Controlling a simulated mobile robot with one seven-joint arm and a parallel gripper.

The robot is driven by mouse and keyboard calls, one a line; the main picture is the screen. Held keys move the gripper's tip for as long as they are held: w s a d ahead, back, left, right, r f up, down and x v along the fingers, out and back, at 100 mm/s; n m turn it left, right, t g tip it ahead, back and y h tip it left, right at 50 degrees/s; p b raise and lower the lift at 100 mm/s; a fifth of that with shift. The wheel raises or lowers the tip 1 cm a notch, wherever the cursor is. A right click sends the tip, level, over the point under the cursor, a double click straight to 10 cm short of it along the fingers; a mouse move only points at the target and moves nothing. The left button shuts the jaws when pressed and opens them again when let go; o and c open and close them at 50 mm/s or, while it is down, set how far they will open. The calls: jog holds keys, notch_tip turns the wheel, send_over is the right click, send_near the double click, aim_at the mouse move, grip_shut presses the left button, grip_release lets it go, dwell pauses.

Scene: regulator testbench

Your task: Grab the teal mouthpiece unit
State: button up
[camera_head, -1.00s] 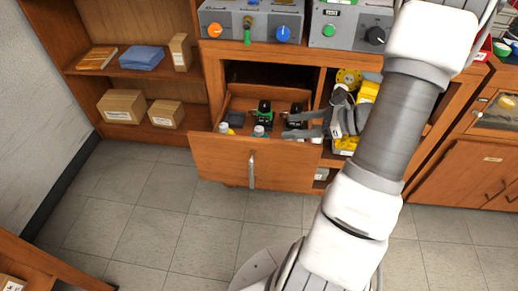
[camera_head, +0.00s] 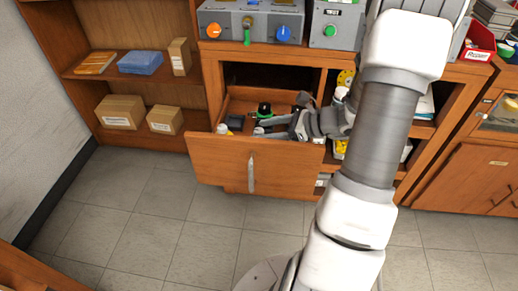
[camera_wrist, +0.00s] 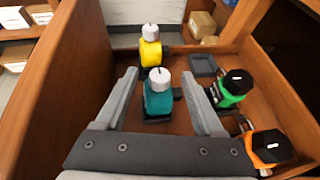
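The teal mouthpiece unit (camera_wrist: 158,98) stands upright in the open drawer, with a light grey cap and a dark base. In the wrist view it lies between the two fingers of my gripper (camera_wrist: 161,88), which are apart, with a gap on each side of it. In the head view my gripper (camera_head: 262,128) reaches into the drawer from the right. There the teal unit is mostly hidden by the fingers; only its pale cap shows near them.
The open drawer (camera_head: 218,160) also holds a yellow unit (camera_wrist: 150,52), a green unit (camera_wrist: 232,90), an orange unit (camera_wrist: 264,148) and a small dark tray (camera_wrist: 203,65). The drawer's wooden wall (camera_wrist: 65,70) is close on the left in the wrist view. Benchtop devices (camera_head: 250,22) stand above.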

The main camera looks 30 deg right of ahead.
grip_shut()
dwell(1.3)
